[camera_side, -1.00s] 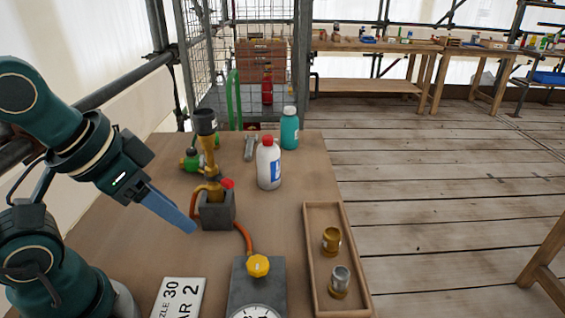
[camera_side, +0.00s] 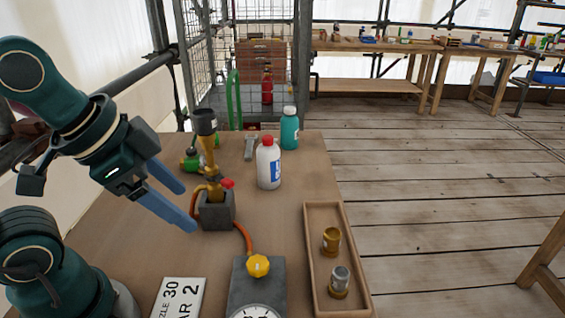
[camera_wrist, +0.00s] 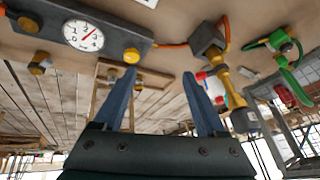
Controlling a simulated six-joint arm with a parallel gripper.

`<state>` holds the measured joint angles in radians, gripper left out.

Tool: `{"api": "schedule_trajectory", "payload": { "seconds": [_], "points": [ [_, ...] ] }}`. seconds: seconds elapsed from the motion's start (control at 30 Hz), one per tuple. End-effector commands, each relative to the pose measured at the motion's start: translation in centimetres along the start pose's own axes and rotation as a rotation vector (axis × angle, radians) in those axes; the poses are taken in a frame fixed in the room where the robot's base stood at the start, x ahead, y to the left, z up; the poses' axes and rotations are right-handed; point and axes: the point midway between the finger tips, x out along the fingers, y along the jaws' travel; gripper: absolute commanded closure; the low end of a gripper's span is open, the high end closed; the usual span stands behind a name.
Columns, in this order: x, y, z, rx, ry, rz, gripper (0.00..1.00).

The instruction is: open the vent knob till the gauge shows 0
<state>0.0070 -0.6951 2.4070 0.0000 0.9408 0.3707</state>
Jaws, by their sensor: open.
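A dark grey gauge box (camera_side: 243,283) stands at the table's front, with a yellow knob (camera_side: 258,265) on its hose end. The white gauge dial (camera_side: 257,312) is cut off by the lower frame edge. In the wrist view the dial (camera_wrist: 83,35) shows whole, its red needle slanting up and right; the numbers are too small to read. My gripper (camera_side: 187,209) is open and empty, above the table, left of the grey block (camera_side: 216,211) and apart from both knobs.
A brass nozzle piece (camera_side: 207,150) rises from the grey block, joined to the box by an orange hose (camera_side: 245,238). A white bottle (camera_side: 268,164) and teal bottle (camera_side: 289,128) stand behind. A wooden tray (camera_side: 311,257) holds two metal fittings at right. A printed card (camera_side: 177,298) lies in front.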

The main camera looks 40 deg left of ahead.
Motion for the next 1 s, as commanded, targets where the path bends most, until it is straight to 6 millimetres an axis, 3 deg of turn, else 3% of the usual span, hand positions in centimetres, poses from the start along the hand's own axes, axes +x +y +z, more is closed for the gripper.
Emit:
{"api": "schedule_trajectory", "payload": {
  "seconds": [0.27,0.5,0.7,1.0],
  "points": [
    [1.3,0.3,-3.8,0.571,-0.097,0.110,0.27],
    [5.1,2.0,-6.4,1.006,-0.184,0.273,0.27],
    [8.3,3.9,-6.6,1.146,-0.251,0.380,0.27],
    [10.7,5.2,-5.2,1.170,-0.299,0.432,0.27]
  ]
}}
